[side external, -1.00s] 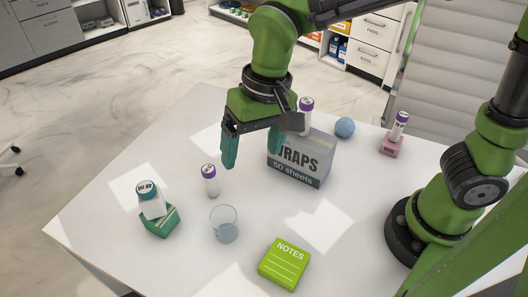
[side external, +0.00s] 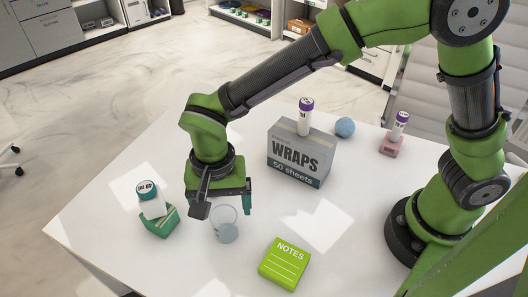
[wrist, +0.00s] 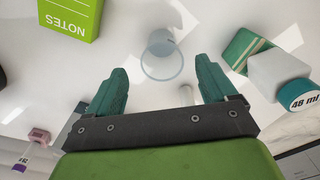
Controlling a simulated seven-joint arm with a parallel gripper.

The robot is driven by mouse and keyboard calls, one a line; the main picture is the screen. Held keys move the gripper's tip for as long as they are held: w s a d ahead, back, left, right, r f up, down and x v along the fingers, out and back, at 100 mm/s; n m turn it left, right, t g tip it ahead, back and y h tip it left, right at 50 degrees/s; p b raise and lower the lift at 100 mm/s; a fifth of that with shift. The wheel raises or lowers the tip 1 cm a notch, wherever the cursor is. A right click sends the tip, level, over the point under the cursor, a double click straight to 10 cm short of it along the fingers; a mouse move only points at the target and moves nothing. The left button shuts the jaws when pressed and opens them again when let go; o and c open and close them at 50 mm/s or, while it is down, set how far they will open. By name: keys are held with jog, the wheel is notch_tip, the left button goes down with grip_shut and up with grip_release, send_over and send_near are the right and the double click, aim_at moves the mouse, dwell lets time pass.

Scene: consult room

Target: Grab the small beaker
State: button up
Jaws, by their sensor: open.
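The small clear beaker (side external: 224,230) stands upright on the white table, with a bluish layer at its base. In the wrist view the beaker (wrist: 161,62) lies just ahead of the fingertips, centred between them. My gripper (side external: 219,205) is open and empty, pointing down just behind the beaker, its far finger overlapping the beaker's rim in the side view. In the wrist view my gripper (wrist: 162,75) shows both teal fingers spread wide. I cannot tell whether a finger touches the glass.
A white bottle (side external: 151,203) and green box (side external: 160,224) stand close on the left. A green notes pad (side external: 285,263) lies to the front right. A wraps box (side external: 297,155) with a purple-capped tube (side external: 305,118) stands behind.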

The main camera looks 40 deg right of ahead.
aim_at(224, 222)
jog(key=shift+w+f, duration=0.2)
jog(key=shift+f, duration=3.2)
jog(key=c, duration=1.1)
